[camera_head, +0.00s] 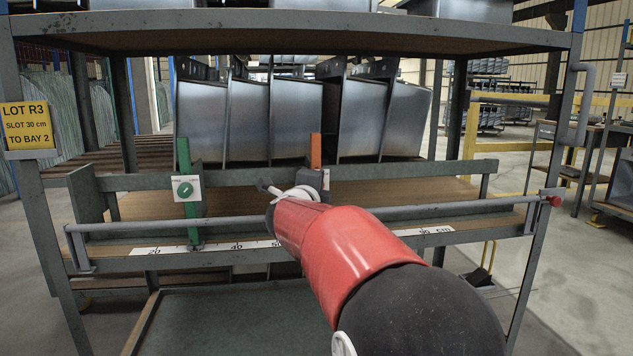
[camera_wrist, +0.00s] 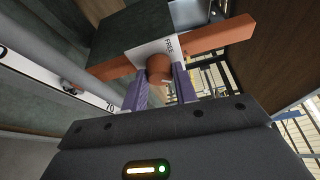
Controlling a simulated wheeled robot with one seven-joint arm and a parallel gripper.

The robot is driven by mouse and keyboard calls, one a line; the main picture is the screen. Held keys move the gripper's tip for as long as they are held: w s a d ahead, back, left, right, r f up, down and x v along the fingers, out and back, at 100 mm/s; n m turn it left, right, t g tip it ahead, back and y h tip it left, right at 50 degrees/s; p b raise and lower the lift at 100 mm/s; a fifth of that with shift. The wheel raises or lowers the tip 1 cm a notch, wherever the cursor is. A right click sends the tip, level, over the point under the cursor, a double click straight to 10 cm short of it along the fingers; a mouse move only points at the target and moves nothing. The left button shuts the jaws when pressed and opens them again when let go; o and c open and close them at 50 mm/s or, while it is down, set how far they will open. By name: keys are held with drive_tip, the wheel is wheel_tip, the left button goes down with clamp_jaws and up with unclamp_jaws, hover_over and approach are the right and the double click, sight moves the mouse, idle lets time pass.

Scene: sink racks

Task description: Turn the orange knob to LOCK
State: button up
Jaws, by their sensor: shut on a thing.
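The orange knob (camera_wrist: 158,67) sits on a white plate (camera_wrist: 172,46) that bears the word FREE; no LOCK marking is readable. My gripper (camera_wrist: 161,82) has one purple finger on each side of the knob and is shut on it. An orange bar (camera_wrist: 216,38) runs behind the plate in the wrist view. It shows as an orange upright (camera_head: 315,150) in the head view, where my gripper and arm hide the knob. The knob's pointing direction cannot be made out.
A green knob (camera_head: 186,190) on a white plate is on a green upright (camera_head: 184,157) to the left. A grey rail (camera_head: 150,225) and a numbered scale strip (camera_head: 165,250) run in front. Metal bins (camera_head: 296,118) stand behind. A yellow sign (camera_head: 26,125) reads LOT R3, SLOT 30 cm, TO BAY 2.

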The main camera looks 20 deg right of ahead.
drive_tip(key=shift+m, duration=0.4)
drive_tip(key=o, duration=1)
drive_tip(key=shift+c, duration=0.2)
drive_tip(key=v, duration=0.7)
drive_tip(key=shift+s+a+r+p, duration=0.15)
drive_tip(key=shift+s+a+p, duration=0.1)
drive_tip(key=shift+s+p, duration=0.05)
